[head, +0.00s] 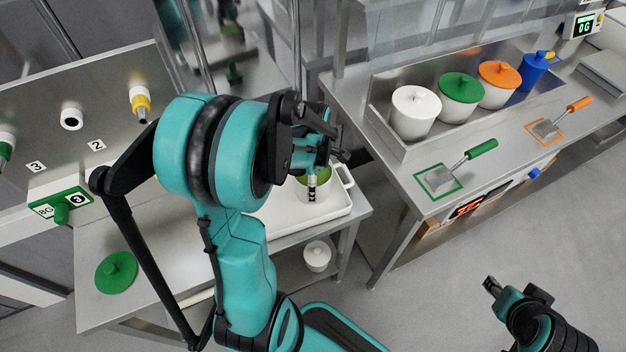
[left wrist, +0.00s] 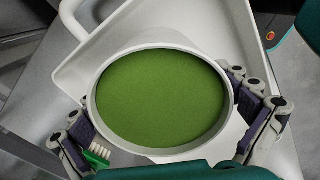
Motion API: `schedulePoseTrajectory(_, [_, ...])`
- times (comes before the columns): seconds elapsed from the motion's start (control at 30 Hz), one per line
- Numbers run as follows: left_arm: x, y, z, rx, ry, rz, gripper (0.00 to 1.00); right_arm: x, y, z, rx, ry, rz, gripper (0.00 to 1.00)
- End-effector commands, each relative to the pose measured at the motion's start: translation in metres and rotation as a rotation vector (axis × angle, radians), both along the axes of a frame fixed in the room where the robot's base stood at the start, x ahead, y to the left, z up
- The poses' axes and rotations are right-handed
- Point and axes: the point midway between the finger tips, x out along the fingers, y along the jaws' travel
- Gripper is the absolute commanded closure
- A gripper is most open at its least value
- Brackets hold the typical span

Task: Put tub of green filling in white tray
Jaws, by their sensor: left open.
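The tub of green filling (left wrist: 160,98) is a round white tub filled with green, seen from above in the left wrist view. In the head view the tub (head: 318,192) is partly covered by my left gripper (head: 312,185). It appears to sit within the white tray (left wrist: 110,52), whose rim (head: 345,212) also shows in the head view; the tub's base is hidden. My left gripper is open, its fingers on opposite sides of the tub near its rim; contact is unclear. My right gripper (head: 491,286) is away at the lower right, over the floor; its jaws are unclear.
A green lid (head: 116,272) lies on the left of the metal table. A white pot (head: 317,256) stands on the lower shelf. The right counter holds several lidded tubs, including a green-lidded one (head: 460,90), and a green-handled scraper (head: 458,167). Floor between is clear.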

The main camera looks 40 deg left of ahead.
Motion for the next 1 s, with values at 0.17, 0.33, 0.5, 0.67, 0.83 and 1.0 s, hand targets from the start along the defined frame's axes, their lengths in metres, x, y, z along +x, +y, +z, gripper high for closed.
schedulePoseTrajectory(0.17, [0.000,0.000,0.033,0.000,0.000,0.000,0.00,0.000,0.000,0.016,0.000,0.000,0.000,0.60])
schedulePoseTrajectory(0.33, [-0.001,0.000,0.073,0.000,0.000,0.000,0.00,0.000,0.000,0.033,0.000,0.000,0.000,0.60])
schedulePoseTrajectory(0.5, [0.000,0.000,0.103,0.000,0.000,0.000,0.00,0.000,0.000,0.044,0.000,0.000,0.000,0.60])
schedulePoseTrajectory(0.67, [0.000,-0.001,0.118,0.001,-0.001,-0.003,0.00,0.000,0.000,0.048,0.000,0.000,0.000,0.60])
schedulePoseTrajectory(0.83, [-0.004,-0.020,0.133,0.026,-0.054,-0.214,0.00,0.000,0.000,0.049,0.000,0.000,0.000,0.60])
schedulePoseTrajectory(1.0, [-0.016,-0.068,0.156,0.145,-0.190,-0.816,0.00,0.000,0.000,0.048,0.000,0.000,0.000,0.60])
